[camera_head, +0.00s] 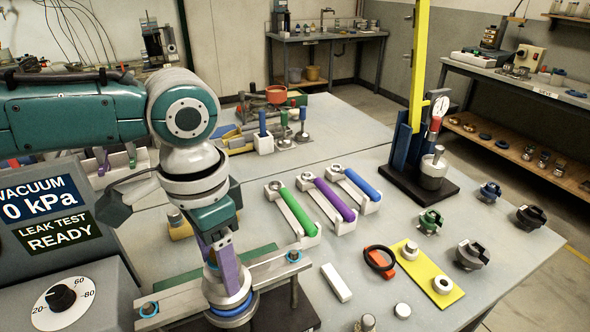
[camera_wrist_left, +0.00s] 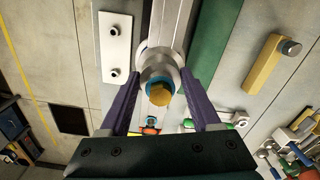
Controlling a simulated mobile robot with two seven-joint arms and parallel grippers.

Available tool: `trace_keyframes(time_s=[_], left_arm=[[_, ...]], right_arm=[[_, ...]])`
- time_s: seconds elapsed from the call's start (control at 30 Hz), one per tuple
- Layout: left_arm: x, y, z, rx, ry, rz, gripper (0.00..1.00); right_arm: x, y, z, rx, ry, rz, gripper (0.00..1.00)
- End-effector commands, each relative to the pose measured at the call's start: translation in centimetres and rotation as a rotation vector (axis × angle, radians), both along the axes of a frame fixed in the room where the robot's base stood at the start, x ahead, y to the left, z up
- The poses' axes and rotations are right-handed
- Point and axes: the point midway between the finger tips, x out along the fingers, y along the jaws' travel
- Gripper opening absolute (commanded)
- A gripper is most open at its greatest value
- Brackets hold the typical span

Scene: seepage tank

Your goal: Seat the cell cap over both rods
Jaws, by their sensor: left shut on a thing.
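A pale metal bar (camera_head: 180,300), apparently the cell cap, lies across a round silver hub. A blue-rimmed hole shows near each end, at left and right. My left gripper (camera_head: 228,285) points down with its purple fingers shut on the hub at the bar's middle. A blue ring (camera_head: 236,312) shows below the hub. In the left wrist view the fingers stand either side of the silver hub (camera_wrist_left: 160,62) and its gold knob (camera_wrist_left: 161,94). A dark post (camera_head: 294,292) stands below the bar's right end. I cannot tell whether rods pass through the holes. My right gripper is out of view.
The vacuum panel (camera_head: 45,215) with its dial (camera_head: 62,299) stands close at left. Green, purple and blue handled tools (camera_head: 341,200) lie behind. A yellow plate (camera_head: 425,275) and dark fittings (camera_head: 471,254) are at right. A white block (camera_head: 336,282) lies nearby on the table.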

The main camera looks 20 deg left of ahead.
Motion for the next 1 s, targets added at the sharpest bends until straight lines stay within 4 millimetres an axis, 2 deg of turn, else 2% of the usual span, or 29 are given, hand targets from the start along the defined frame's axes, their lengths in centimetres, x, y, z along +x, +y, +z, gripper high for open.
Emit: trace_keyframes(time_s=[0.4, 0.43, 0.73, 1.0], left_arm=[[0.04, -0.02, -1.09, 0.0, -0.001, 0.0, 0.0], [0.05, -0.02, -1.02, 0.0, -0.001, 0.0, 0.66], [0.02, -0.01, -0.99, 0.0, 0.0, 0.0, 0.99], [-0.03, 0.01, -0.87, 0.0, 0.001, 0.0, 0.99]], right_arm=[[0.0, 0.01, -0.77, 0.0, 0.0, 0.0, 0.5], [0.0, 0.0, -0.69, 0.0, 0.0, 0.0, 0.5], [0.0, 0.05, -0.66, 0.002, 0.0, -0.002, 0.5], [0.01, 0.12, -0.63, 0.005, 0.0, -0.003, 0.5]])
